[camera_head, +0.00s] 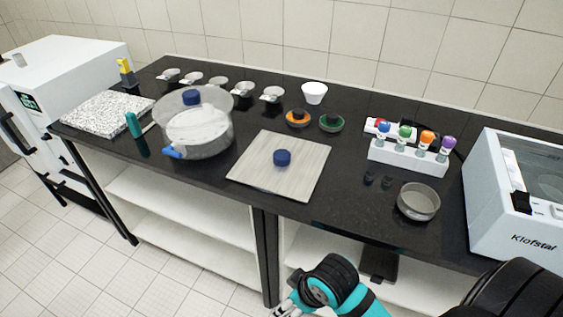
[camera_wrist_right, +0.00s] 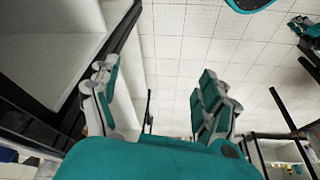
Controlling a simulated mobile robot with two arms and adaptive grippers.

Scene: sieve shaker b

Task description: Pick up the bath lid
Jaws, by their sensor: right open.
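A round clear bath (camera_head: 200,140) stands on the left half of the dark bench, with a blue tap low on its front. A clear lid with a blue knob (camera_head: 192,97) appears to sit on top of it; the lid's edge is hard to tell from the bath wall. My right gripper (camera_head: 288,306) is low at the front of the bench, well apart from the bath and lid, and only partly in the head view. In the right wrist view my right gripper (camera_wrist_right: 157,95) is open and empty, with floor tiles between its fingers. My left gripper is not in view.
A speckled slab (camera_head: 108,113) lies left. A bottle rack (camera_head: 407,158), a sieve pan (camera_head: 418,202) and a white machine (camera_head: 515,205) stand right. Several small metal pans line the back.

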